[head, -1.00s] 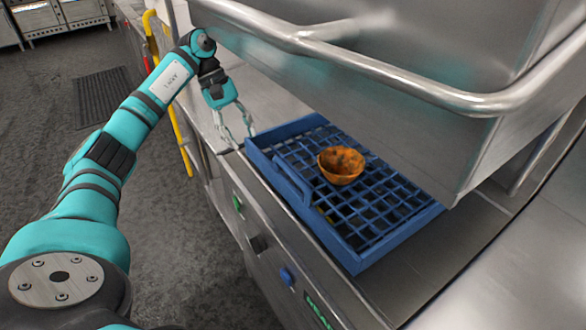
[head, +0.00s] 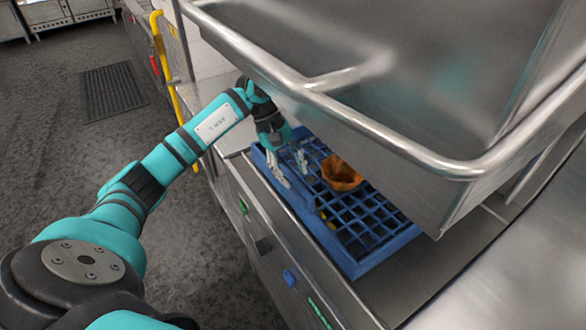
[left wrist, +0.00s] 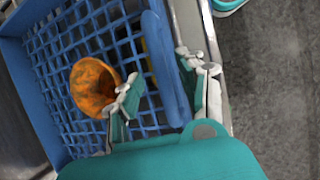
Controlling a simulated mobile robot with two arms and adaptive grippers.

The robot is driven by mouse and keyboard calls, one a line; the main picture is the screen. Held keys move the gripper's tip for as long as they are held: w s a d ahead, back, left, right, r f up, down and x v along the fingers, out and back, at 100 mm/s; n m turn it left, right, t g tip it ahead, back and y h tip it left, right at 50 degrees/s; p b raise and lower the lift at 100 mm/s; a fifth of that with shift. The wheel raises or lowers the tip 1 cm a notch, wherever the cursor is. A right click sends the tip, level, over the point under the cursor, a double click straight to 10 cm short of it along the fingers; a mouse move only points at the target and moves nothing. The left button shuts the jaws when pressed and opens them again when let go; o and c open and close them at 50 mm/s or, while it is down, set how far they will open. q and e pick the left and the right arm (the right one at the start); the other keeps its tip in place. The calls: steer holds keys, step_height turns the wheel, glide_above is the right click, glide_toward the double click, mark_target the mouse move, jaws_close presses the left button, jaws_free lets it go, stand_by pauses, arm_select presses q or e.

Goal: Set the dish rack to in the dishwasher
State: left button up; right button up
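The blue dish rack (head: 372,264) lies flat on the steel machine bed, below the raised hood of the dishwasher (head: 372,138). It also shows in the left wrist view (left wrist: 40,112). An orange-brown bowl (head: 341,176) sits in it; in the left wrist view the bowl (left wrist: 92,88) is partly covered by a finger. My left gripper (head: 288,166) is open at the rack's near left side. In the left wrist view its fingers (left wrist: 163,82) are apart, with the rack's raised side wall between them. Contact cannot be told. My right gripper is not in view.
The hood's handle bar (head: 402,146) hangs close above the rack and my left wrist. Buttons line the front panel below. A yellow rail (head: 163,65) stands to the left. The floor with a dark mat (head: 113,92) is clear.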

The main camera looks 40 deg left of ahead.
arm_select(q)
steer(key=shift+d+f, duration=0.25)
steer(key=shift+f, duration=0.4)
jaws_close()
